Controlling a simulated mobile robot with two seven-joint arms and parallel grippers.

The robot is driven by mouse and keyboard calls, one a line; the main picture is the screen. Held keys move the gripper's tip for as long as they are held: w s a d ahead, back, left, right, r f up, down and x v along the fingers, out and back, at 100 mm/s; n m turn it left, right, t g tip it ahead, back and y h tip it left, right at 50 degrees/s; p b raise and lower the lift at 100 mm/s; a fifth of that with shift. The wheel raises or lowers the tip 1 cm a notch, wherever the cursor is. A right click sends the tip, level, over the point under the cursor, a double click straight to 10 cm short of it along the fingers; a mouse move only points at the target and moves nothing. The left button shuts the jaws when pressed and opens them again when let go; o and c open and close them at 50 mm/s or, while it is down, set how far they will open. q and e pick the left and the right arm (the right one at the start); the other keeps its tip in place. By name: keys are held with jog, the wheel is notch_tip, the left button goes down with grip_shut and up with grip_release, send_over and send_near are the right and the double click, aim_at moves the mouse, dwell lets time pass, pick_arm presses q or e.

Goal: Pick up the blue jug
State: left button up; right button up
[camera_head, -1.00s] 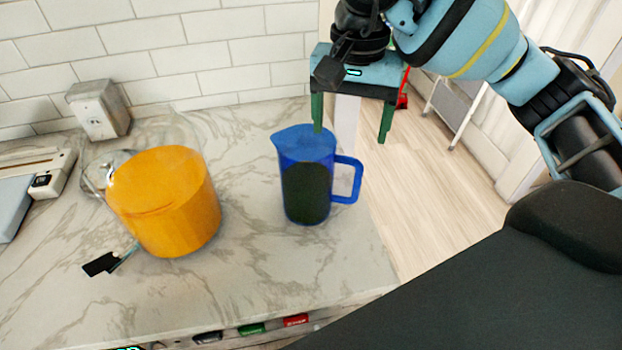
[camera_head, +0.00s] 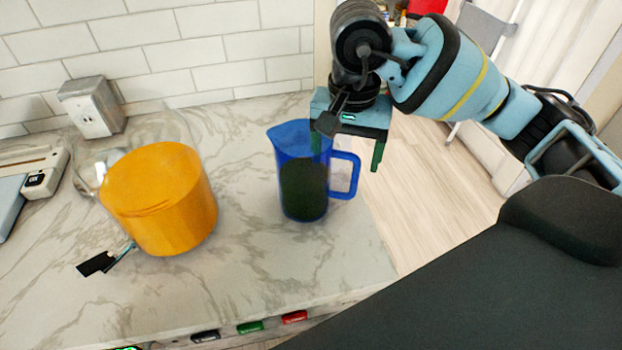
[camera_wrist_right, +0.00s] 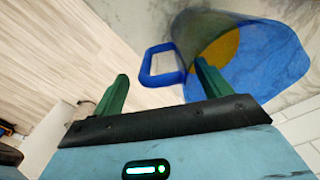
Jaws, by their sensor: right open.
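The blue jug (camera_head: 303,185) stands upright on the marble counter, see-through blue with a dark lower part. Its handle (camera_head: 354,176) points right, toward the counter's edge. My right gripper (camera_head: 347,150) is open at the jug's upper right. One finger overlaps the jug's rim area and the other is right of the handle. In the right wrist view the jug (camera_wrist_right: 268,60) lies beyond the fingers, and its handle (camera_wrist_right: 147,66) shows between the open fingertips (camera_wrist_right: 161,70). Whether the fingers touch the jug cannot be told. My left gripper is not in view.
A large orange container (camera_head: 165,205) stands left of the jug with clear counter (camera_head: 250,240) between. A small black tag (camera_head: 96,264) lies in front of it. A metal outlet box (camera_head: 92,106) is by the tiled wall. The counter ends right of the jug, above a wood floor.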

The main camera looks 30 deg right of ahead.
grip_shut()
jog(key=shift+r, duration=0.1)
dwell(0.4)
jog(key=shift+r, duration=1.8)
jog(key=s+a, duration=0.2)
jog(key=s, duration=0.5)
jog(key=s+a+r, duration=0.1)
jog(key=s+a, duration=0.2)
jog(key=s, duration=0.5)
jog(key=shift+r, duration=0.15)
jog(key=shift+s, duration=0.1)
